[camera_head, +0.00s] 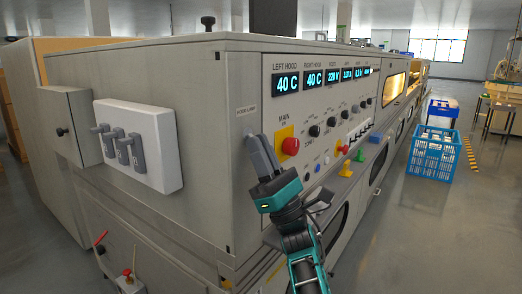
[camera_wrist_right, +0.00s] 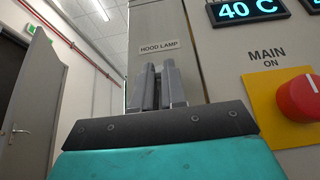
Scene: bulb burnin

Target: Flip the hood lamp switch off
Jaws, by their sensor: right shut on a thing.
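The "HOOD LAMP" label (camera_wrist_right: 160,47) is on the left end of the control panel (camera_head: 262,90), and it also shows small in the head view (camera_head: 246,111). My right gripper (camera_head: 257,138) is at the panel just below this label. Its two grey fingers point up at the panel in the right wrist view (camera_wrist_right: 161,70), close together. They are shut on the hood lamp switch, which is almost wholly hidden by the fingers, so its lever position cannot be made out. My left gripper is not in view.
The red main knob (camera_head: 290,146) on its yellow plate is close to the right of my gripper. Black knobs, small switches and lit displays (camera_head: 314,78) continue rightward. A white box with grey levers (camera_head: 140,145) is on the left side face. A blue crate (camera_head: 433,155) stands on the floor.

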